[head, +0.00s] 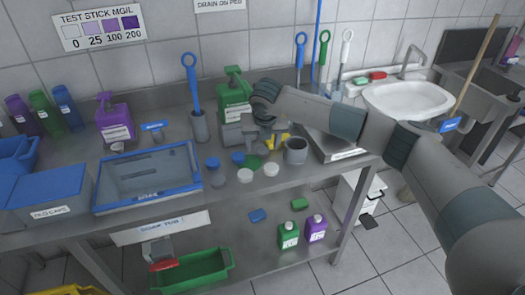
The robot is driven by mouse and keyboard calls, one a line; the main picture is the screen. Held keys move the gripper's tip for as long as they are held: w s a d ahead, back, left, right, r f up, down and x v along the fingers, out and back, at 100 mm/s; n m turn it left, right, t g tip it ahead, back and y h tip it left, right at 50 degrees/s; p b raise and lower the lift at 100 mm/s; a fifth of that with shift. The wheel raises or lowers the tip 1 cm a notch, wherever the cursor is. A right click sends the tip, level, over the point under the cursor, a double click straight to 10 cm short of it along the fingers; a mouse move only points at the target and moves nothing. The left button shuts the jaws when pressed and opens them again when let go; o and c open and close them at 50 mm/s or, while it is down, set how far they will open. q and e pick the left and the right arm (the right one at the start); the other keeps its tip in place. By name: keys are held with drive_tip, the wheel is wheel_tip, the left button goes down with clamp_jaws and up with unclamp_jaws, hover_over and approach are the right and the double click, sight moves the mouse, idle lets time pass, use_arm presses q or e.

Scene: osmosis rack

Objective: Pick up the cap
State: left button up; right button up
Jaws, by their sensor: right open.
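Several small round caps lie on the metal table in the head view. There is a dark blue cap (212,162), another blue cap (238,157), a green cap (254,162), a white cap (245,176), a second white cap (271,170) and a grey one (217,180). I cannot tell which one the task means. My right gripper (265,145) is open and points down just behind the green and white caps, beside a grey mug (296,151). Its fingers partly cover a yellow item (283,141) behind them. My left gripper is not in view.
A blue-rimmed tray (150,205) and a blue box marked for caps (48,196) stand at left. A green pump bottle (233,90) and a brush holder (200,126) stand behind the caps. A metal bin (335,143) is right of the mug.

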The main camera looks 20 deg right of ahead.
sight(263, 152)
drive_tip(key=p+x, duration=0.1)
drive_tip(key=x, duration=0.2)
drive_tip(key=shift+s+d+f+p, duration=0.1)
drive_tip(key=shift+d+p, duration=0.05)
drive_tip(key=shift+p, duration=0.15)
drive_tip(key=shift+f, duration=0.3)
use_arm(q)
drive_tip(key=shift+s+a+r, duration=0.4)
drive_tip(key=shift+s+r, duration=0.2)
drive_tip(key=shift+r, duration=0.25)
use_arm(e)
drive_tip(key=shift+c, duration=0.4)
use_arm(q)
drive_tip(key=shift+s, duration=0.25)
use_arm(e)
drive_tip(key=c, duration=1)
